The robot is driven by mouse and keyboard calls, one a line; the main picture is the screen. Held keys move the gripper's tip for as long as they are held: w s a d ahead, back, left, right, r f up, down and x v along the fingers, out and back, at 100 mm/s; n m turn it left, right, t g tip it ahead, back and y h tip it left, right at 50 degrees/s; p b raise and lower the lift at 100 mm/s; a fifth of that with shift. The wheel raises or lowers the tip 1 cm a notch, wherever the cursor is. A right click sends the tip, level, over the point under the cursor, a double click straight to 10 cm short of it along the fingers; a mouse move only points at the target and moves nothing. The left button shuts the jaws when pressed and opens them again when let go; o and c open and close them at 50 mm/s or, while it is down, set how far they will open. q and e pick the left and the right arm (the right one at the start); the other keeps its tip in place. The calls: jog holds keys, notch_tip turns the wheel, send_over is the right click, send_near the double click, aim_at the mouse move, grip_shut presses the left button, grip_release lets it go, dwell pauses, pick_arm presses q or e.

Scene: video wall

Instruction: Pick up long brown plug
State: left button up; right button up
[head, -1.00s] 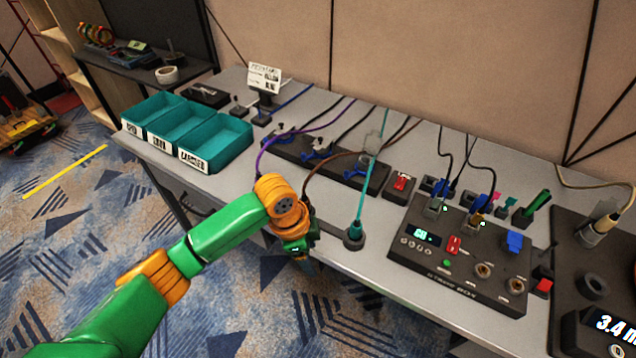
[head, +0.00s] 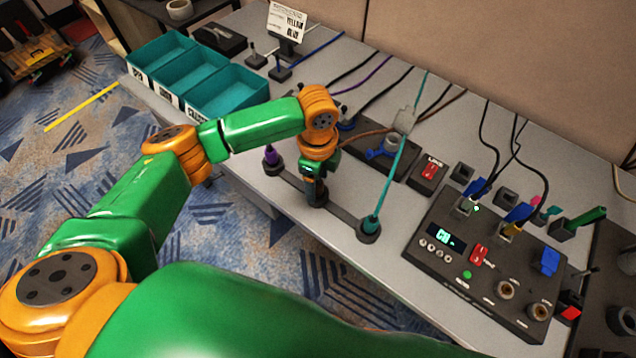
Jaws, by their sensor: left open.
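My left gripper (head: 316,192) points down over the middle of a black holder bar (head: 342,214) at the table's front edge. It is open, though its fingers are small and dark here. A brown cable (head: 350,132) runs from the back of the table to behind my left gripper. The long brown plug itself is hidden by the gripper and wrist, so I cannot tell whether the fingers are around it. A purple plug (head: 270,155) stands at the bar's left end. A teal plug (head: 370,223) stands upright at its right end. My right gripper is not in view.
Three teal bins (head: 229,93) stand at the left. A black power strip (head: 398,160) lies behind the gripper. A black control box (head: 480,265) with a lit display stands at the right. The teal cable (head: 390,180) rises close to the gripper's right.

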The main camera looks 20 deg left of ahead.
pick_arm(q)
jog(key=shift+w+f, duration=0.15)
jog(key=shift+f, duration=0.7)
jog(key=shift+r, duration=0.1)
grip_shut()
